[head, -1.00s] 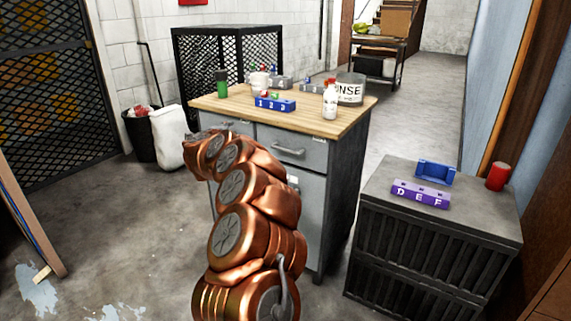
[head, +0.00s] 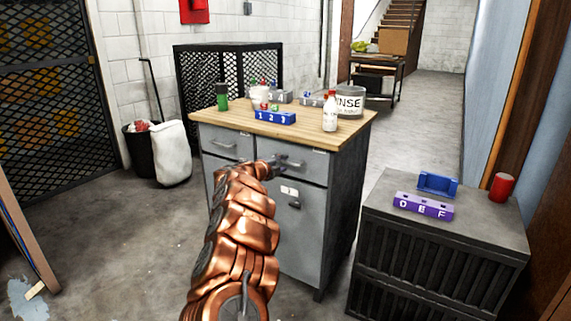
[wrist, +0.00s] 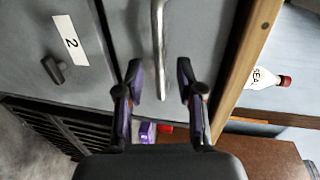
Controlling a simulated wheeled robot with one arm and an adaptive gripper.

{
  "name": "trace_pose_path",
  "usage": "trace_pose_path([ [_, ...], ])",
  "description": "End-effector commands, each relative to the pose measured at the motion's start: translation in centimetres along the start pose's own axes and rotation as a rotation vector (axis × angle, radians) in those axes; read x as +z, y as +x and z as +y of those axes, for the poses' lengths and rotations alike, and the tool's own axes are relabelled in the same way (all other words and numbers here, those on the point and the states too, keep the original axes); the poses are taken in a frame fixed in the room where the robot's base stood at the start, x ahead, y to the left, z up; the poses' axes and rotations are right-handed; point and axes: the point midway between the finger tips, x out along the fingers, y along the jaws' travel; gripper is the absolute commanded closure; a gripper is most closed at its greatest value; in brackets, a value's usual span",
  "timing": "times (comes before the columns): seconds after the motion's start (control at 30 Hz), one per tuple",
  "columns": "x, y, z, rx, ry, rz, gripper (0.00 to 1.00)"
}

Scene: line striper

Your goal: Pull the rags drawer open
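A grey workbench cabinet with a wooden top has two upper drawers, a left drawer (head: 226,142) and a right drawer (head: 305,166), each with a bar handle. I cannot read which one is marked rags. My gripper (head: 273,166) is at the right drawer's front, beside its handle (head: 292,162). In the wrist view my gripper (wrist: 158,68) is open, with the metal bar handle (wrist: 158,40) between its fingertips in the picture. I see no clear contact with the bar. Both drawers look shut.
Below is a door with a label "2" (wrist: 70,40) and a dark knob (wrist: 53,69). Bottles, blocks and a can stand on the wooden top (head: 250,122). A low dark cabinet (head: 440,250) stands to the right. The floor in front is partly clear.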

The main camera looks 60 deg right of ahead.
Motion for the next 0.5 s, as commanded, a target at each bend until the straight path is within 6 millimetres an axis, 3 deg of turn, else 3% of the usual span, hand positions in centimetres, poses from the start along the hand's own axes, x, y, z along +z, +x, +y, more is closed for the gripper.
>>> trace_pose_path([
  [0.5,0.0,3.0,0.0,-0.003,-0.003,0.001,0.63],
])
